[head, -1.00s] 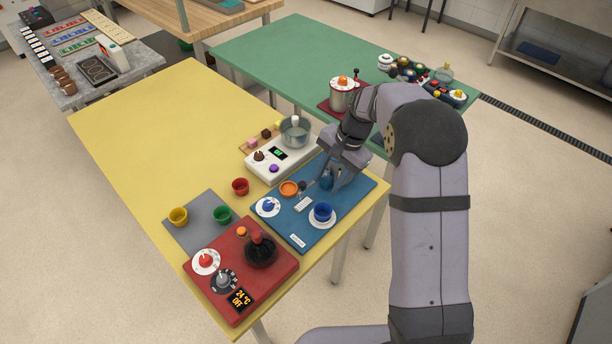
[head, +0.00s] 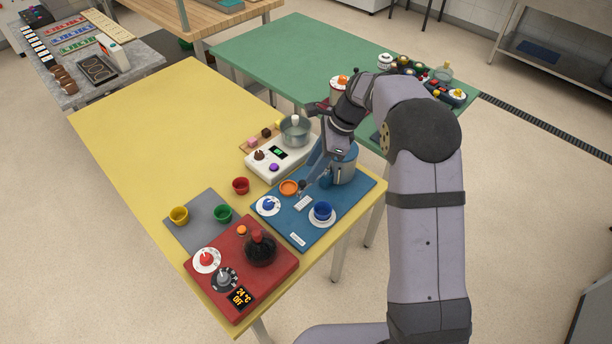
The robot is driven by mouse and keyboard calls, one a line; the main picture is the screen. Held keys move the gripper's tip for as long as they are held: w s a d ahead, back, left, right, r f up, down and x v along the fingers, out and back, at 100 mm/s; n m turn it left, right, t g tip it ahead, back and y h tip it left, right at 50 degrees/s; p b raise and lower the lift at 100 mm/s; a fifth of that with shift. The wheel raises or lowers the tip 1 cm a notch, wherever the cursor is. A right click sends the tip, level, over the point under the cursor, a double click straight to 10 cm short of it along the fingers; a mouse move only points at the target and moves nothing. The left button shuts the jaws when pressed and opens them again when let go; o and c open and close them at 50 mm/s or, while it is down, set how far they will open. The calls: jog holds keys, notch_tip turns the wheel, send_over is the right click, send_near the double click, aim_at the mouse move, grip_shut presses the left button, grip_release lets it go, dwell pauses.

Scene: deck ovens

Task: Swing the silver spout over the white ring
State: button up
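The blue board (head: 355,195) lies at the near right corner of the yellow table. On it stands a silver-grey cylindrical body (head: 344,172), partly hidden behind my gripper. A small silver spout-like part (head: 304,189) shows at its left, pointing towards the front left; its join to the body is hidden.
A white appliance with a steel pot (head: 295,130) stands behind. A red unit (head: 222,292) is at front left. The yellow table's far half is clear.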

aim_at(303, 182)
jog(key=shift+p+x, duration=0.75)
jog(key=shift+x, duration=2)
grip_shut()
